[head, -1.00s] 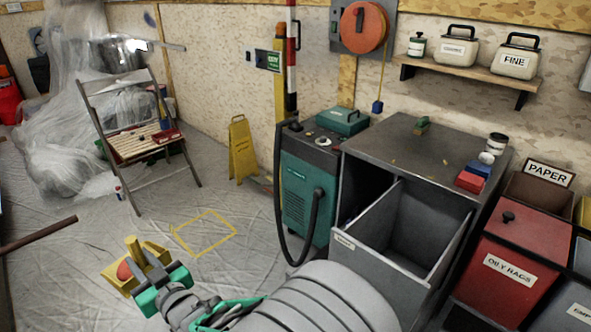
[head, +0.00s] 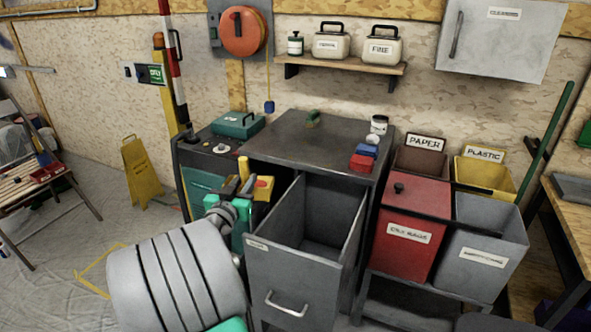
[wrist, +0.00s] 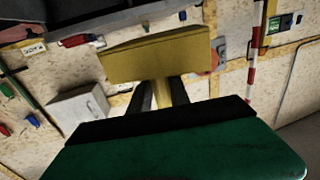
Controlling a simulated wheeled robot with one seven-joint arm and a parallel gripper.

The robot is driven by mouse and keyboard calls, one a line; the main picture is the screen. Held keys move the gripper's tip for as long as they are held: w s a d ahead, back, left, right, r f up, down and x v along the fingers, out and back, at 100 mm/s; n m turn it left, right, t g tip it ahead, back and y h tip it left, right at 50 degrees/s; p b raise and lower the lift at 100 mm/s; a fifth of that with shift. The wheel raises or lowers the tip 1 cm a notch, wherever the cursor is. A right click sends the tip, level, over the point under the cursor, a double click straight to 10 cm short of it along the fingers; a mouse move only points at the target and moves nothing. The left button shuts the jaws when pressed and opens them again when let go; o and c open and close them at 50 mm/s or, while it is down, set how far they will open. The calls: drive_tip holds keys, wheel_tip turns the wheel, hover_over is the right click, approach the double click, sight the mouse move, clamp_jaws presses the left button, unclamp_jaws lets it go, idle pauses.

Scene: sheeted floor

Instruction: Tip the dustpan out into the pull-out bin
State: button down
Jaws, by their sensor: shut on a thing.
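The yellow dustpan (head: 264,188) is held up at the left side of the pull-out bin, with something orange-red showing in it. My gripper (head: 244,191) is shut on its handle. In the wrist view, the yellow dustpan (wrist: 155,56) lies beyond the dark fingers of my gripper (wrist: 164,94); its contents are hidden there. The pull-out bin (head: 292,288) is a grey metal drawer, slid open from under the bench, with a handle and label on its front. The part of its inside that I see looks empty. The dustpan is outside the bin opening, near its left rear corner.
The dark bench top (head: 300,142) above the bin carries a green brush, red and blue blocks and pots. A teal machine (head: 200,184) stands left of it. A red bin (head: 410,235) and other labelled bins stand to the right. Open floor lies at the left.

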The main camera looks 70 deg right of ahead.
drive_tip(key=s+d+r+m+g+y+p, duration=0.1)
drive_tip(key=s+g+p, duration=0.1)
drive_tip(key=s, duration=0.3)
drive_tip(key=s+d+r+m+g+y+p, duration=0.1)
drive_tip(key=s+d+r+m+g+p, duration=0.1)
drive_tip(key=s+p, duration=0.2)
drive_tip(key=s+d+r+m+g+y+p, duration=0.1)
drive_tip(key=s+d+g+p, duration=0.1)
drive_tip(key=s, duration=0.3)
drive_tip(key=shift+s+d+r+m+g+p, duration=0.25)
drive_tip(key=shift+s+r+m+g+p, duration=0.15)
drive_tip(key=shift+g, duration=0.2)
drive_tip(key=shift+p, duration=0.5)
drive_tip(key=s+d+f+n+t+y+p, duration=0.1)
drive_tip(key=d+f+t+y+p, duration=0.1)
drive_tip(key=d+y+p, duration=0.7)
drive_tip(key=shift+s+t+y+p, duration=0.35)
drive_tip(key=shift+y+p, duration=0.35)
drive_tip(key=shift+p, duration=1.2)
drive_tip(key=shift+w, duration=0.1)
